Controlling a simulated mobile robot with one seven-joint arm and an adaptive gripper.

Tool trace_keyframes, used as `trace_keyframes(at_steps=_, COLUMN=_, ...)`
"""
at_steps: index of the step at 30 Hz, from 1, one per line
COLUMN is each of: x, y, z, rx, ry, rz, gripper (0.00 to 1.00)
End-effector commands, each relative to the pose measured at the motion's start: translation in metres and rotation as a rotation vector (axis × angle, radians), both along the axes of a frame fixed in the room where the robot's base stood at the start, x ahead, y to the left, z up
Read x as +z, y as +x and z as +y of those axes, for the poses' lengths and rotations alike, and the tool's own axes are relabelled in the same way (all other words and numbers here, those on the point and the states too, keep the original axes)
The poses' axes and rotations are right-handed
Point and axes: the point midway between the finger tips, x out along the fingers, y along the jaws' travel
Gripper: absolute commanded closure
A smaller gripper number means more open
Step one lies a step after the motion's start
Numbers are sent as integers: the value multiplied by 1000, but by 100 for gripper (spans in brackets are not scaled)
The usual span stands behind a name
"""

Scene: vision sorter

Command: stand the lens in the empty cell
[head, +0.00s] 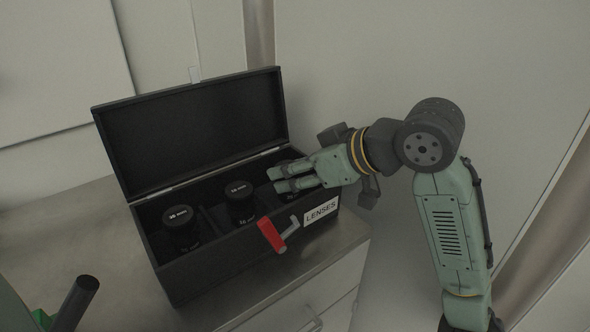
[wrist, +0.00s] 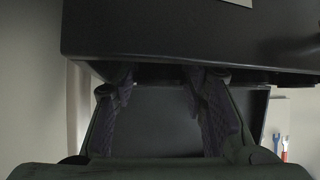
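The open black lens case (head: 232,258), marked LENSES, stands on the counter with its lid (head: 195,130) raised. A black lens (head: 180,228) stands in the left part of the case, and another lens (head: 240,203) stands in the middle. A dark form with faint pale lettering (head: 290,194) shows in the right part, mostly covered by my gripper (head: 272,179). My gripper reaches in over the right end from the right. In the wrist view its fingers (wrist: 160,76) are spread apart. The case wall hides what lies beyond the fingertips, so contact with a lens cannot be seen.
A red clamp-like piece (head: 271,235) is on the case front beside the label (head: 320,211). The raised lid stands behind my fingers. Small red and blue tools (wrist: 284,148) show in the wrist view.

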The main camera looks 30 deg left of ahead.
Motion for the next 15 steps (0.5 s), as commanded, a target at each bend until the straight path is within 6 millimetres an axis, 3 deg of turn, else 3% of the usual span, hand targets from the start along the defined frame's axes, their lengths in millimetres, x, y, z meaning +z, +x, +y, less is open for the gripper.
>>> trace_keyframes(at_steps=4, x=0, y=0, z=0, rx=0, ry=0, rz=0, gripper=52)
trace_keyframes(at_steps=15, x=8, y=0, z=-1, rx=-1, ry=0, rz=-1, gripper=52)
